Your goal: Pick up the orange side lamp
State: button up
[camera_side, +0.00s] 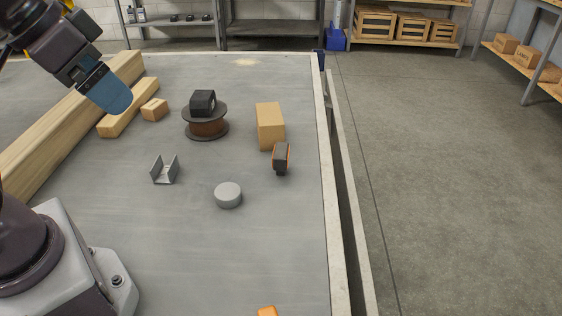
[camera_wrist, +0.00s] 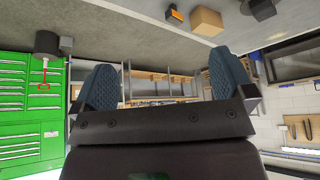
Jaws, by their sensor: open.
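The side lamp (camera_side: 282,157) is a small dark block with an orange edge. It stands on the grey table just in front of a tan block, near the table's right edge. In the wrist view, a small orange and dark piece (camera_wrist: 174,14) beside the tan block looks like the same lamp, at the top edge. My gripper (camera_side: 110,92) is at the upper left, raised and well away to the left of the lamp. In the wrist view its two blue fingers (camera_wrist: 165,82) are spread wide with nothing between them.
Around the lamp are the tan block (camera_side: 270,126), a grey disc (camera_side: 228,195), a metal bracket (camera_side: 165,171) and a brown spool (camera_side: 206,127) with a black part on top. Wooden beams (camera_side: 75,110) lie left. An orange piece (camera_side: 267,311) is cut off below.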

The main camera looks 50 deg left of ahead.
notch_tip(320, 180, up, 5)
jog(key=w+d+f+n+g+h, duration=0.1)
jog(key=w+d+n+h, duration=0.1)
jog(key=w+n+h, duration=0.35)
jog(key=w+d+f+n+g+h, duration=0.1)
jog(key=w+d+n+h, duration=0.15)
jog(key=w+n, duration=0.55)
jog(key=w+a+r+n+t+h, duration=0.1)
jog(key=w+a+n+t+h, duration=0.25)
jog(key=w+a+n, duration=0.35)
jog(key=w+a+n+t+h, duration=0.2)
jog(key=w+a+n+t, duration=0.3)
jog(key=w, duration=0.5)
send_near(281, 162)
jog(key=shift+n, duration=0.45)
jog(key=w, duration=0.5)
jog(key=shift+w+d, duration=0.15)
jog(key=shift+d, duration=0.15)
jog(key=shift+w+d+f, duration=0.15)
jog(key=shift+d+f, duration=0.05)
jog(key=x, duration=0.7)
jog(key=shift+f, duration=0.35)
